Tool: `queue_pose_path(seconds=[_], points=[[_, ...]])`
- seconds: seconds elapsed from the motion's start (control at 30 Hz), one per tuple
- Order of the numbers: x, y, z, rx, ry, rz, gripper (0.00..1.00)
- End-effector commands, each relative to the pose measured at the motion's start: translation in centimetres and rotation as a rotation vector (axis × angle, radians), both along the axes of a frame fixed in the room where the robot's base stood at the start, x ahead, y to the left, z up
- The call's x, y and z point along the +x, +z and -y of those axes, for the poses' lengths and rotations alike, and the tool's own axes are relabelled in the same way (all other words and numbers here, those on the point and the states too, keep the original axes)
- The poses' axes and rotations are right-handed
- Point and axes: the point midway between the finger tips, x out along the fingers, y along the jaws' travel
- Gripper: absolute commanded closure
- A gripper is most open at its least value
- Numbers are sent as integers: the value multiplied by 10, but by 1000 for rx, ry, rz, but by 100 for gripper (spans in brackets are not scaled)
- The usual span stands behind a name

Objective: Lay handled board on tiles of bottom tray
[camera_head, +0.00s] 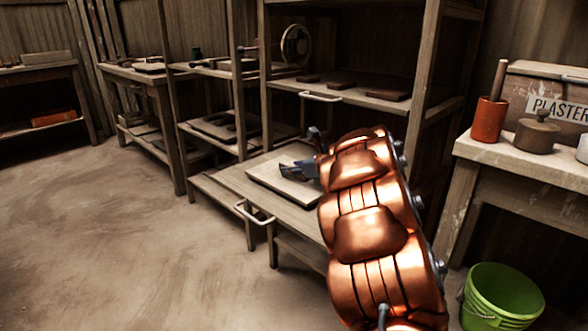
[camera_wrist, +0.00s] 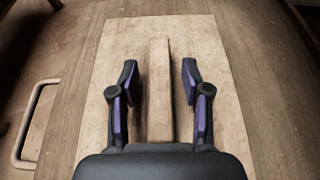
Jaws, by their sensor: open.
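The handled board is a pale flat board (camera_head: 268,172) lying on the pulled-out bottom tray (camera_head: 292,222). In the wrist view the board (camera_wrist: 222,105) has a raised bar handle (camera_wrist: 160,85) along its middle. My gripper (camera_head: 300,167) is low over the board, and in the wrist view its fingers (camera_wrist: 160,82) are open, one on each side of the bar with a gap on both sides. No tiles show on the bottom tray; whether any lie under the board is hidden. My copper arm covers the tray's right part in the head view.
The bottom tray's metal handle (camera_head: 254,213) sticks out in front. An upper tray (camera_head: 350,94) holds several dark tiles. Shelf posts (camera_head: 425,70) stand close to my arm. A side table (camera_head: 510,155) and green bucket (camera_head: 500,298) are at right. Floor at left is clear.

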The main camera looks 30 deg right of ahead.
Motion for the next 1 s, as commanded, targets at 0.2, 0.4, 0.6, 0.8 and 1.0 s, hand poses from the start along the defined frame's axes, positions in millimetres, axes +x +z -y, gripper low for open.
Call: queue_pose_path(seconds=[0.2,0.4,0.6,0.8,1.0], points=[[-15,10,5,-2,-4,-1,52],[-50,27,13,-2,-5,-1,52],[-82,40,20,-1,-3,1,52],[-102,48,24,-1,-1,1,52],[-108,49,25,1,1,1,52]])
